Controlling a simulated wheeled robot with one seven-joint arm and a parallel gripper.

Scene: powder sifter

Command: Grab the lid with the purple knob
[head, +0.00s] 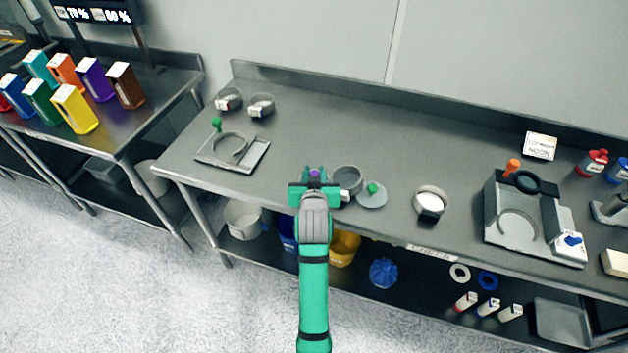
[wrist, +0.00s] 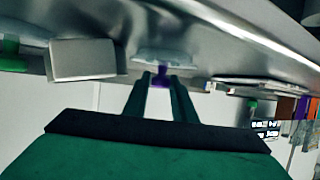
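The purple knob (head: 314,174) of a lid shows between the fingertips of my gripper (head: 314,180), near the front edge of the table. In the wrist view, the purple knob (wrist: 160,79) sits between the two narrowly spaced fingers of my gripper (wrist: 160,85), with no clear gap beside it. My gripper is shut on this knob. The pale disc of the lid (wrist: 165,58) lies just beyond the knob, close to the metal table surface. In the head view my gripper hides most of this lid.
A grey bowl (head: 347,179) and a lid with a green knob (head: 371,195) stand close to the right of my gripper. A white-filled container (head: 430,203) is farther right. A sifter base (head: 232,152) is left. The table behind my gripper is clear.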

